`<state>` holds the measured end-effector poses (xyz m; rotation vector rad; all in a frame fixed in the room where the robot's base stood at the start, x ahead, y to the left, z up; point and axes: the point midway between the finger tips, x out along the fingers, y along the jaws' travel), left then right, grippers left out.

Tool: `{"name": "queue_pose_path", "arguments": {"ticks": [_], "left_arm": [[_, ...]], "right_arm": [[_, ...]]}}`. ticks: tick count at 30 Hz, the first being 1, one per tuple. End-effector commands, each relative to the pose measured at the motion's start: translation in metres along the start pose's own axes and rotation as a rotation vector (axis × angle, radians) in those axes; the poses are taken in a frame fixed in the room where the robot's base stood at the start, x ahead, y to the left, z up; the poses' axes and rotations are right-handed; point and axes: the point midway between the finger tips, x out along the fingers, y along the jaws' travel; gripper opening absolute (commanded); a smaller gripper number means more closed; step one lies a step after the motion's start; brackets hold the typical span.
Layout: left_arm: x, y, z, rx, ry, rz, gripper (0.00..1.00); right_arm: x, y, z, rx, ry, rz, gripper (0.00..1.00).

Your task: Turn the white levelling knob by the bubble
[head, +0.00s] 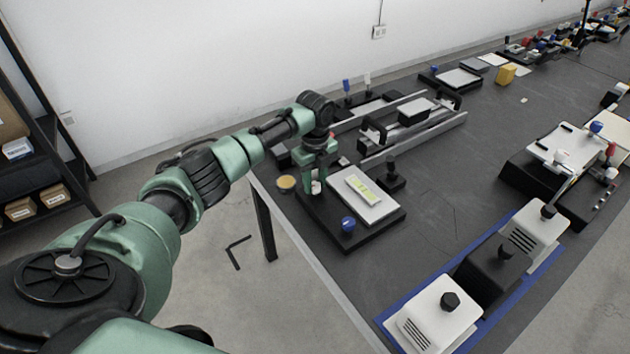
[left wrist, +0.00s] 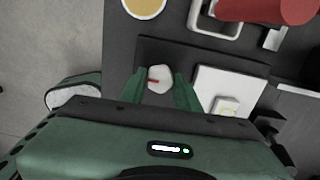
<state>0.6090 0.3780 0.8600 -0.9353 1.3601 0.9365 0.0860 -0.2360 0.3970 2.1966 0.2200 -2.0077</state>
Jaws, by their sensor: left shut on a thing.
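The white levelling knob (left wrist: 159,76) has a red mark on its top. My left gripper (head: 316,188) reaches down over the far left part of a black base and is shut on this knob; in the left wrist view its two green fingers (left wrist: 159,92) stand on either side of it. In the head view the fingers mostly hide the knob. The yellow-green bubble vial (head: 364,189) lies on a white plate (head: 375,211) just right of the gripper; part of it shows in the left wrist view (left wrist: 228,105). My right gripper is not in view.
A blue knob (head: 348,224) stands on the base's near side. A yellow-topped round thing (head: 286,183) is left of the gripper. A black knob (head: 391,172) and metal rails (head: 415,137) are to the right and behind.

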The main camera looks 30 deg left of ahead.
Motion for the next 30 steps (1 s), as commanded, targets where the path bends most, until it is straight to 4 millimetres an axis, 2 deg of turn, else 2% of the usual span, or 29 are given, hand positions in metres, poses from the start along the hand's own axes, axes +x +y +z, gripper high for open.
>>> {"name": "queue_pose_path", "arguments": {"ticks": [8,30], "left_arm": [[-0.004,0.0,0.0,-0.151,0.002,0.0,0.0],[-0.004,-0.001,-0.001,-0.844,0.003,0.001,0.0]], "right_arm": [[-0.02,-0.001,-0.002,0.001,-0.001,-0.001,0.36],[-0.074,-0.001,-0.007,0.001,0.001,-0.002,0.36]]}}
